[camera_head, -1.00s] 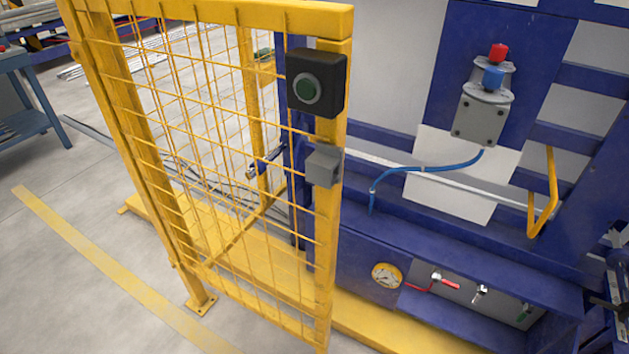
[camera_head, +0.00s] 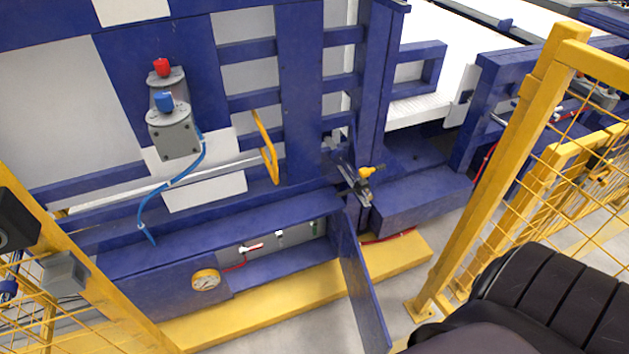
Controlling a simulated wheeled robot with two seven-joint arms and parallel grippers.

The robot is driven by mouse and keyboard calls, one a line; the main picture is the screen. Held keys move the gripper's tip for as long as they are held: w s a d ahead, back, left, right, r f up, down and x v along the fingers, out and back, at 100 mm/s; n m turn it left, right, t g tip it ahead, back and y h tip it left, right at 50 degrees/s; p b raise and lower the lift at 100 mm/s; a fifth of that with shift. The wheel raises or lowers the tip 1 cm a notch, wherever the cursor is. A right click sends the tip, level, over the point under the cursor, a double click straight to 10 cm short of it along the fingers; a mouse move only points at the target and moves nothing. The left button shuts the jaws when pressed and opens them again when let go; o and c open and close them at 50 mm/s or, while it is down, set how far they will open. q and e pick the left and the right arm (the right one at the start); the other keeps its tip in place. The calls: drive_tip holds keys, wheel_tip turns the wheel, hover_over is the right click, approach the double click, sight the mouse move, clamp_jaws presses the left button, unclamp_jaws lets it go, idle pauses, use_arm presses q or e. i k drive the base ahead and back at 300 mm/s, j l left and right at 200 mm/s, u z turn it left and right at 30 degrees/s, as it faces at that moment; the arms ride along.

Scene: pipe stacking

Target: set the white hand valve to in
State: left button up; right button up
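The white hand valve (camera_head: 279,235) is a small light handle on the low blue panel of the machine. It sits between a valve with a red handle (camera_head: 250,248) on its left and a green one (camera_head: 314,228) on its right. It is too small in the picture to tell which setting its handle is at.
A round gauge (camera_head: 206,280) is left of the valves. A blue plate (camera_head: 364,290) juts toward me right of the panel. Yellow mesh fences stand at left and right (camera_head: 493,170). A grey box with red and blue knobs (camera_head: 174,135) is above.

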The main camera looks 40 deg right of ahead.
sight(279, 235)
drive_tip(key=z, duration=0.85)
